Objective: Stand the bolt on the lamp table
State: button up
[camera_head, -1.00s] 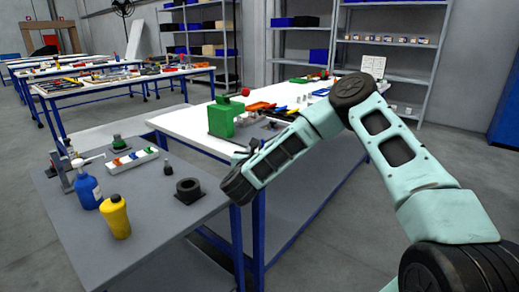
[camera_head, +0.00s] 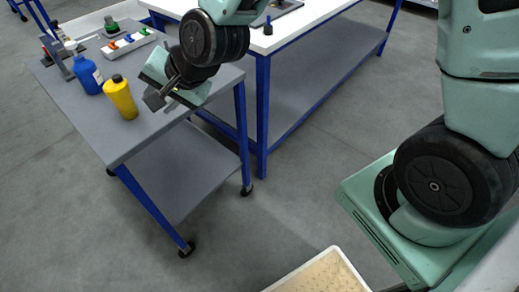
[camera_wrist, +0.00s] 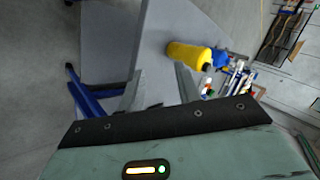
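My gripper (camera_head: 163,99) hangs at the right front edge of the grey table (camera_head: 106,138). In the wrist view its two fingers (camera_wrist: 161,92) are apart with nothing between them. A small dark upright piece (camera_head: 267,26) stands near the corner of the white table (camera_head: 312,22); it may be the bolt, but it is too small to be sure. My arm hides part of the grey table's right side. No lamp shows clearly, so I cannot tell which table is the lamp table.
A yellow bottle (camera_head: 121,98) and a blue bottle (camera_head: 88,76) stand on the grey table near my gripper. A white tray with coloured pieces (camera_head: 129,43) lies behind them. The grey table's front part is clear. Open floor (camera_head: 285,195) lies in front of the white table.

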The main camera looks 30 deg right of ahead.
jog(key=s+d+r+n+g+h, duration=0.1)
jog(key=s+d+n+g+h, duration=0.1)
jog(key=s+n, duration=0.5)
jog(key=s+d+r+n+g+h, duration=0.1)
jog(key=s+d+n+g+h, duration=0.2)
jog(key=s+d+n, duration=0.4)
jog(key=s+g, duration=0.1)
jog(key=s, duration=0.8)
jog(key=shift+s+d+n+g, duration=0.2)
jog(key=shift+n+g, duration=0.2)
notch_tip(320, 180, up, 7)
jog(key=p, duration=0.6)
jog(key=shift+f+p, duration=0.15)
jog(key=shift+p, duration=0.15)
